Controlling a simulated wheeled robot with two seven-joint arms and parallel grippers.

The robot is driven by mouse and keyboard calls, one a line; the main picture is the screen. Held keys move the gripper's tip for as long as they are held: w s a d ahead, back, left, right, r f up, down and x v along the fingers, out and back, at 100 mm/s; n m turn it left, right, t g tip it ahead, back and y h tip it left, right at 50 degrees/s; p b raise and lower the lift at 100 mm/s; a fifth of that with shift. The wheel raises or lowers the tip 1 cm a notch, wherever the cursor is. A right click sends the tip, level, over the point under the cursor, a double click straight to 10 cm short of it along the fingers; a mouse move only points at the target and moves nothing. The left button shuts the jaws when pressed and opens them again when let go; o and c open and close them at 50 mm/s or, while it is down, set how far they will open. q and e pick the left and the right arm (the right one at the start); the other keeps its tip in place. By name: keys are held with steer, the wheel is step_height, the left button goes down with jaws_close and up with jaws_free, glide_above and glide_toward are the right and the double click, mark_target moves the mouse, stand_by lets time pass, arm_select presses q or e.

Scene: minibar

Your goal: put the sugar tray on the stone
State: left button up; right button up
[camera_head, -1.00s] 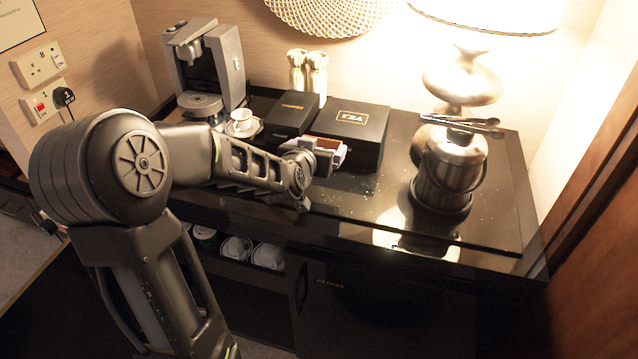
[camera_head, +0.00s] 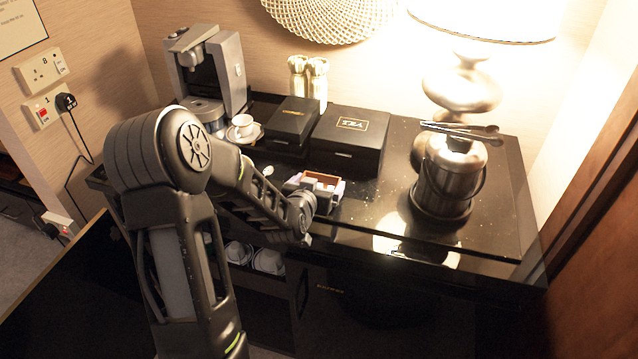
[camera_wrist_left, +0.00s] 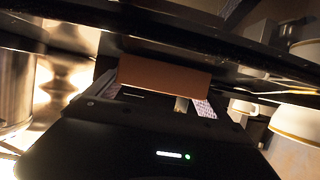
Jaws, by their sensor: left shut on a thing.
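The sugar tray (camera_head: 323,179) is a small box with a reddish-brown inside. My left gripper (camera_head: 318,187) is shut on it, near the front edge of the counter in the head view. In the left wrist view the sugar tray (camera_wrist_left: 165,75) shows as a brown panel between the fingers. The glossy black speckled counter top (camera_head: 370,213) looks like the stone. I cannot tell whether the tray touches it. My right gripper is not in view.
A tea box (camera_head: 350,140) and a smaller black box (camera_head: 290,122) stand behind the tray. A cup on a saucer (camera_head: 243,127) and a coffee machine (camera_head: 208,80) are at left. A metal ice bucket with tongs (camera_head: 447,180) stands right. The counter between tray and bucket is clear.

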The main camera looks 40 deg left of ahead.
arm_select(q)
steer(key=shift+f, duration=0.15)
steer(key=shift+f+b, duration=0.15)
steer(key=shift+b, duration=0.2)
steer(key=o, duration=1.1)
steer(key=shift+r, duration=0.2)
